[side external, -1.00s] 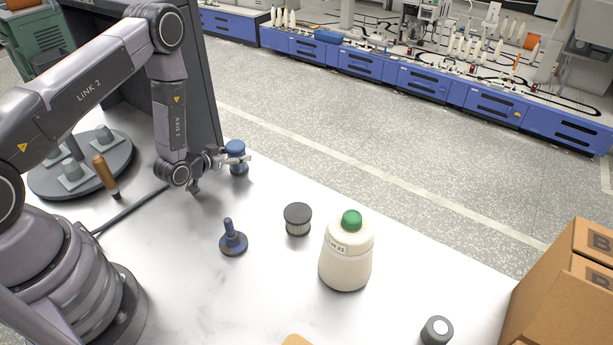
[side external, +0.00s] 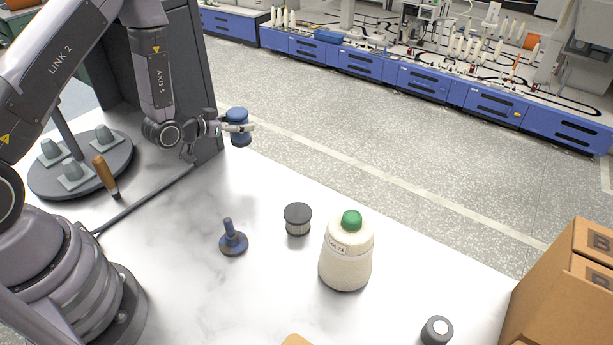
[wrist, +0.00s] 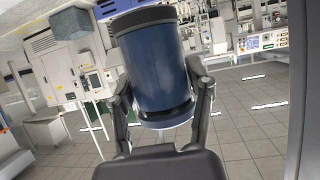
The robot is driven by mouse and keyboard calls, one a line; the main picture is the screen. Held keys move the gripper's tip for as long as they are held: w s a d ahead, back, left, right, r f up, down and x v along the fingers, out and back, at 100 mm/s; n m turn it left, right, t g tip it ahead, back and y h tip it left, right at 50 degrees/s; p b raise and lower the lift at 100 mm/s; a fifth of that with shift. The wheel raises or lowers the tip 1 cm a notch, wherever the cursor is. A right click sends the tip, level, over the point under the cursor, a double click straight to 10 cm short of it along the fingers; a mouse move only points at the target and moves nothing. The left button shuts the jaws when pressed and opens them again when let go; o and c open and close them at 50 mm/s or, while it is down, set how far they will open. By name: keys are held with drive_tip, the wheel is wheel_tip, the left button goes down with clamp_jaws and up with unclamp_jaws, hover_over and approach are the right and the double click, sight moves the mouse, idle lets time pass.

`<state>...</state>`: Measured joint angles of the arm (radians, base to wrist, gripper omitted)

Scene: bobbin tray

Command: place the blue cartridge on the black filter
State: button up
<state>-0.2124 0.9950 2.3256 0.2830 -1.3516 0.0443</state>
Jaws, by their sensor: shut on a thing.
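The blue cartridge (side external: 239,127) is a dark blue cylinder with black end bands, held upright above the far edge of the table. My gripper (side external: 238,128) is shut on it from the side. In the wrist view the cartridge (wrist: 155,65) fills the middle, between the two fingers. The black filter (side external: 298,219), a short cylinder with a flat black lid and a pale ribbed side, stands on the table to the right of and nearer than my gripper. Nothing lies on its lid.
A blue knobbed piece (side external: 233,239) stands left of the filter, and a cream bottle with a green cap (side external: 347,255) stands close on its right. Cardboard boxes (side external: 565,290) are at the right edge. The table between gripper and filter is clear.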

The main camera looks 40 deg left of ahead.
drive_tip(key=s+d+r+m+g+h, duration=0.15)
drive_tip(key=d+m+h, duration=0.4)
drive_tip(key=d, duration=0.65)
drive_tip(key=m+g+h, duration=0.5)
drive_tip(key=m, duration=0.1)
hover_over(298, 212)
wheel_tip(298, 212, down, 2)
drive_tip(key=shift+f, duration=2.15)
drive_tip(key=shift+f, duration=0.15)
drive_tip(key=o, duration=1.2)
drive_tip(key=shift+o, duration=0.2)
